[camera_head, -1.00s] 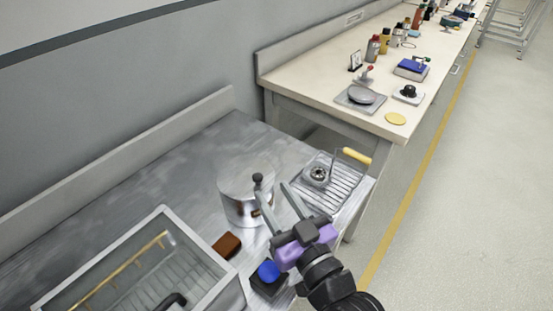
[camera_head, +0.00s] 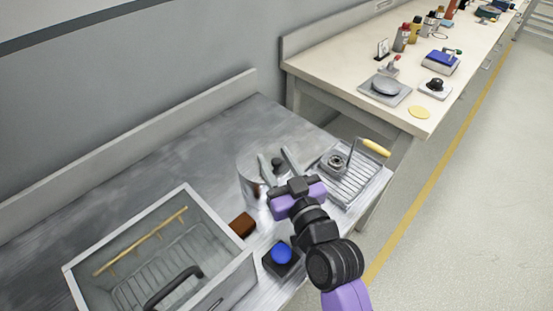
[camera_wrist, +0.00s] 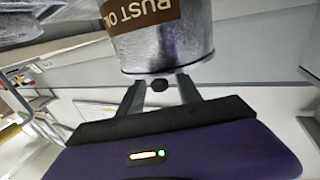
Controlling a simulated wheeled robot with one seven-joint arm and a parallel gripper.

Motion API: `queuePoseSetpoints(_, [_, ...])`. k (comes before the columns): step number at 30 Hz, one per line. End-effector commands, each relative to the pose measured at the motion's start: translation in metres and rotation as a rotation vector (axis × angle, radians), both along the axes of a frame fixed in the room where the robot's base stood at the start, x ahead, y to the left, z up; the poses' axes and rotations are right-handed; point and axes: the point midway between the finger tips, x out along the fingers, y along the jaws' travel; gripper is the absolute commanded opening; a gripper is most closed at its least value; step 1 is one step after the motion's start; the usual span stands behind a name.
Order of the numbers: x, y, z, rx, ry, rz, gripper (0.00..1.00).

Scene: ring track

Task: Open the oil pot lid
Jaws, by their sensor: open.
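The oil pot (camera_head: 250,187) is a silvery metal cylinder standing on the steel table, partly hidden by my gripper in the head view. The wrist view shows the pot (camera_wrist: 172,45) upside down, with a brown "RUST OIL" label. Its lid is on, with a small dark round knob (camera_head: 277,163) on top. The knob also shows in the wrist view (camera_wrist: 159,86). My gripper (camera_head: 275,156) is open, with its two grey fingers on either side of the knob. In the wrist view, gaps show between the knob and both fingers (camera_wrist: 161,84).
A metal basin (camera_head: 245,268) stands at front left. A brown block (camera_head: 242,224) and a black box with a blue button (camera_head: 282,253) lie near the pot. A wire rack (camera_head: 352,182) with a yellow-handled tool is right of it. A cream bench (camera_head: 350,78) with bottles stands behind.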

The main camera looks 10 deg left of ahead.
Motion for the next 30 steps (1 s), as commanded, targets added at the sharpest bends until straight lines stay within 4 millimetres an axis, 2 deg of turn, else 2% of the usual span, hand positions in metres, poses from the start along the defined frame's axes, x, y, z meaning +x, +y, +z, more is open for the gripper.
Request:
queuePoseSetpoints(4, [-0.0003,0.0001,-0.0002,0.000,0.000,0.000,0.41])
queuePoseSetpoints(11, [-0.0004,-0.0001,-0.0002,0.000,0.000,0.000,0.00])
queuePoseSetpoints(30, [-0.0006,-0.0001,-0.0004,0.000,0.001,0.000,0.00])
